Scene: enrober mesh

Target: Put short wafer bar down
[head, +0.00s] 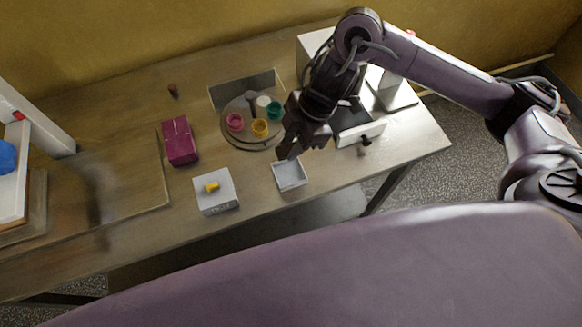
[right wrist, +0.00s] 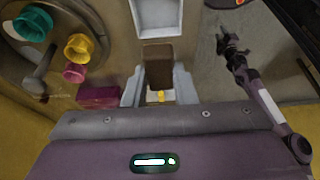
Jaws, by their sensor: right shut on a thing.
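My right gripper (head: 287,152) hangs over the table, just behind a small pale tray (head: 290,186). In the right wrist view, my right gripper (right wrist: 159,92) is shut on a short brown wafer bar (right wrist: 158,62), held between its two pale fingers. The bar cannot be made out clearly in the head view. The tray (right wrist: 157,14) also shows in the right wrist view, beyond the bar's end and apart from it in the picture; its visible floor is empty. My left gripper (right wrist: 232,48) shows only in the right wrist view, away from the bar; its jaw opening is unclear.
A white box (head: 217,199) with a yellow knob stands left of the tray, and a magenta box (head: 179,142) farther left. A white-fronted drawer (head: 362,132) is at the right. Bare table lies between the boxes.

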